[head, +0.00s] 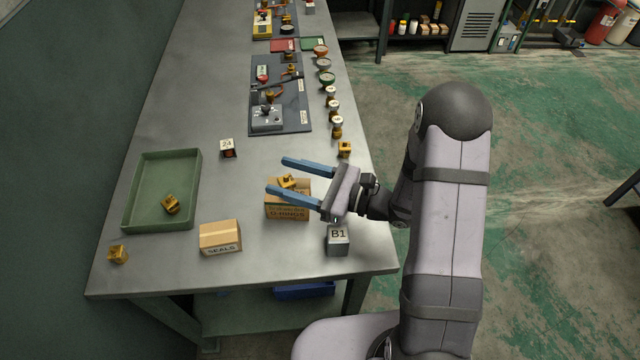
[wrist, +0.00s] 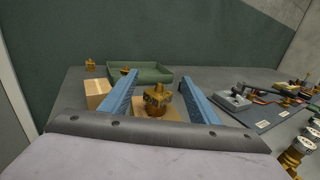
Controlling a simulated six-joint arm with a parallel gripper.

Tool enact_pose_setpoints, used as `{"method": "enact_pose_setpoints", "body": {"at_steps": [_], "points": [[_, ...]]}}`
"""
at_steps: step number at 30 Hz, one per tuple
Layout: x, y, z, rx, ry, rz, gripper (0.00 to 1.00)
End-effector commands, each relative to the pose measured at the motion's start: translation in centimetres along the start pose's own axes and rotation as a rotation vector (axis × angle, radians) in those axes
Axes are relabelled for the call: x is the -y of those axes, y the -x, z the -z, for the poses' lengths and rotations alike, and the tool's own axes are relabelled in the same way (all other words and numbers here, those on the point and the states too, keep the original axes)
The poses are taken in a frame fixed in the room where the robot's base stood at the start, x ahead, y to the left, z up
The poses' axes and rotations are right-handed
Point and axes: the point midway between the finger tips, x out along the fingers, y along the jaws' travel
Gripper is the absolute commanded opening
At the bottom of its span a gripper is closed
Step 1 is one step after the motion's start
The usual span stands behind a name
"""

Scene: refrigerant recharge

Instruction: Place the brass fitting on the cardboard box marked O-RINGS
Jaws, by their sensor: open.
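The cardboard box marked O-RINGS (head: 287,211) stands on the table near its front right part, partly hidden under my gripper. A brass fitting (head: 287,181) sits on top of that box. In the wrist view the brass fitting (wrist: 156,99) shows between the two blue fingers, with the box top (wrist: 172,112) beneath it. My gripper (head: 275,175) is open, its fingers on either side of the fitting and apart from it. Other brass fittings are a piece in the green tray (head: 170,204), one at the table's front left corner (head: 118,254) and one near the right edge (head: 345,149).
The green tray (head: 128,210) lies to the left. A box marked SEALS (head: 220,237) is at the front, and a grey block marked B1 (head: 338,240) is right of the O-RINGS box. A card marked 24 (head: 227,147) stands behind. A dark mat (head: 290,122) with tools lies farther back.

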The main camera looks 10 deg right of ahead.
Motion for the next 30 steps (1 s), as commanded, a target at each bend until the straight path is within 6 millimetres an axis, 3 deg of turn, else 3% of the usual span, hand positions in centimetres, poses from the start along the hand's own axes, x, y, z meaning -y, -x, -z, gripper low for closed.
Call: {"method": "enact_pose_setpoints", "body": {"at_steps": [18,24,30], "points": [[0.1,9.4,0.1,0.001,0.001,0.005,0.55],[0.1,11.0,0.1,0.0,0.001,0.002,0.55],[-0.1,11.4,0.1,-0.001,0.0,-0.002,0.55]]}}
